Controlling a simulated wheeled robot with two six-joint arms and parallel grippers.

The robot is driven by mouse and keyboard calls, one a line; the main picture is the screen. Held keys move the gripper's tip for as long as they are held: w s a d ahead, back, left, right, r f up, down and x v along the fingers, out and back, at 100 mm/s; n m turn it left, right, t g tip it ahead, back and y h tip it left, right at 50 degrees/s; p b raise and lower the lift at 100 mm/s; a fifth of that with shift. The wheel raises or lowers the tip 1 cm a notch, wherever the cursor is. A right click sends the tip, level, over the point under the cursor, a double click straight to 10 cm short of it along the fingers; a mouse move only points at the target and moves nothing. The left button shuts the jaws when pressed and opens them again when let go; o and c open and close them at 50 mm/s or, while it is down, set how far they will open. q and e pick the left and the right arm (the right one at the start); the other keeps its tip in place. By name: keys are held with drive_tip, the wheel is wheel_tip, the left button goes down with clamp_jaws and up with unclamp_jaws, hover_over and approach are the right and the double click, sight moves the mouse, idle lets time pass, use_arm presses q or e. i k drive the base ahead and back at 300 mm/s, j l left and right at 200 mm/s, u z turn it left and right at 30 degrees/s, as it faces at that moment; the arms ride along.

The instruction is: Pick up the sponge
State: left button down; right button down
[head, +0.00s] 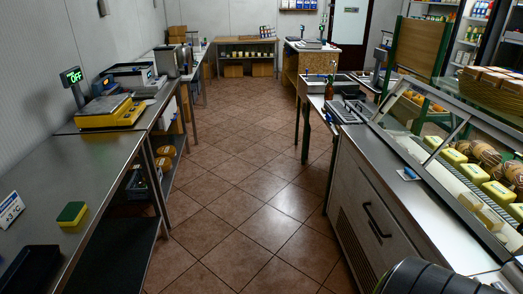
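The sponge (71,214), yellow with a green top, lies on the bare metal worktop (60,170) at the left of the head view. Nothing touches it. Neither of my grippers shows in this view. A dark rounded shape at the bottom right edge may be part of my own body.
A white sign (11,209) and a dark tray (28,270) are near the sponge. A yellow scale (103,111) stands farther back on the worktop. A glass display counter (450,150) lines the right. The tiled aisle (240,200) between is clear.

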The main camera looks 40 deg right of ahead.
sight(73, 214)
drive_tip(key=z, duration=4.2)
drive_tip(key=u, duration=4.2)
drive_tip(key=i+l, duration=0.35)
drive_tip(key=i, duration=0.15)
drive_tip(key=i+l, duration=0.35)
drive_tip(key=i, duration=0.2)
